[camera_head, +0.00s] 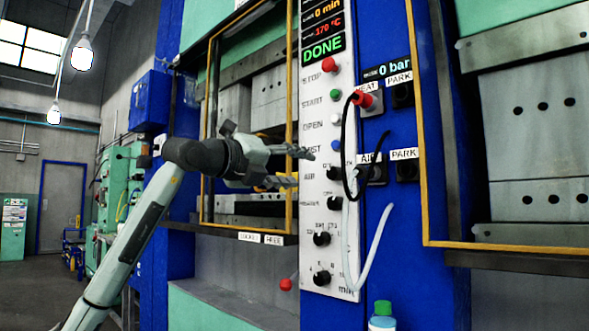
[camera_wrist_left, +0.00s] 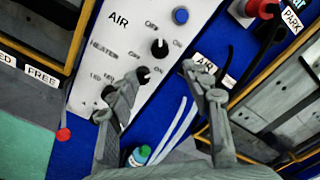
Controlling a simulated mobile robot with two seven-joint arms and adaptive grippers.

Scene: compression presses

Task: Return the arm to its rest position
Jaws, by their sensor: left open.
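My left arm (camera_head: 135,235) comes in from the lower left of the head view. Its gripper (camera_head: 298,167) is open and points right, in front of the white control panel (camera_head: 316,262). In the left wrist view the two fingers (camera_wrist_left: 160,90) stand apart with nothing between them. Behind them are the panel with its black knobs (camera_wrist_left: 160,47) and the blue press column (camera_wrist_left: 170,105). Whether the fingertips touch the panel cannot be told. My right gripper shows in neither view.
A red plug (camera_head: 367,101) with a black cable sits at the HEAT socket. Another plug (camera_head: 372,172) sits at AIR, near a white hose (camera_head: 373,245). A green-capped bottle (camera_head: 382,316) stands low in front. The display (camera_head: 323,48) reads DONE. Open floor (camera_head: 40,290) lies at left.

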